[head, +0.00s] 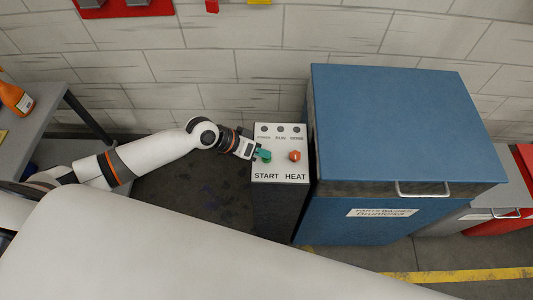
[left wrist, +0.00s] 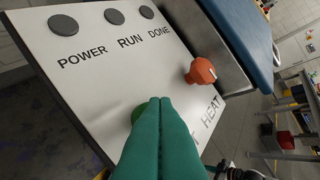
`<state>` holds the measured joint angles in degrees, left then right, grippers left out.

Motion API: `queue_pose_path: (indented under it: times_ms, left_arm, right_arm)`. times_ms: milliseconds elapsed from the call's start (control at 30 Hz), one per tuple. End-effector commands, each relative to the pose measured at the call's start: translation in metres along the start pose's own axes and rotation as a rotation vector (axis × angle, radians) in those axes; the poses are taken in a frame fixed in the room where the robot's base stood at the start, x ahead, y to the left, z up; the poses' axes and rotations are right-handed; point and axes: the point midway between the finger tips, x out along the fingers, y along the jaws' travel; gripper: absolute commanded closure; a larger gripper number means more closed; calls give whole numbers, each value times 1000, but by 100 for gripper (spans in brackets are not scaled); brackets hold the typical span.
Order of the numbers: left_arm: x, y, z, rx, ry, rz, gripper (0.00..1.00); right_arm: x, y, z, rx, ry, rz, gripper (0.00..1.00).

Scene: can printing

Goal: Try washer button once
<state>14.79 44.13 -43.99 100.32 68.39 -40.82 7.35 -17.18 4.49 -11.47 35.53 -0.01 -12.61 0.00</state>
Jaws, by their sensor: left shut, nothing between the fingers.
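The washer's control panel (head: 280,150) is a pale box top with START and HEAT labels and three dark round lamps. It stands against the left side of the blue washer (head: 400,125). The green START button (left wrist: 137,113) shows at the left wrist view's middle, partly hidden behind my fingers. The orange-red HEAT knob (head: 295,156) sits right of it and also shows in the left wrist view (left wrist: 201,72). My left gripper (head: 265,155) is shut and empty, its teal fingertips over the START button. I cannot tell whether they touch it. My right gripper is not in view.
A grey table (head: 40,125) with an orange bottle (head: 15,98) stands at the left. The washer lid has a front handle (head: 422,190). Grey and red boxes stand at the right. Dark floor lies open left of the panel.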

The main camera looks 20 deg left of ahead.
Motion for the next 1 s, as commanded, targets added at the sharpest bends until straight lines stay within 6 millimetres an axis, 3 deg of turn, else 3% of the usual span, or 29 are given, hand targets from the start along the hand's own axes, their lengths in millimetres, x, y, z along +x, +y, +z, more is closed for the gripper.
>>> queue_pose_path:
  times_ms: [467,1000]
  left_arm:
    - [-17,-12,11,-1,4,1,100]
    - [-24,-17,17,0,1,0,100]
  right_arm:
    - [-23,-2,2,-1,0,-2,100]
    - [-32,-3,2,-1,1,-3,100]
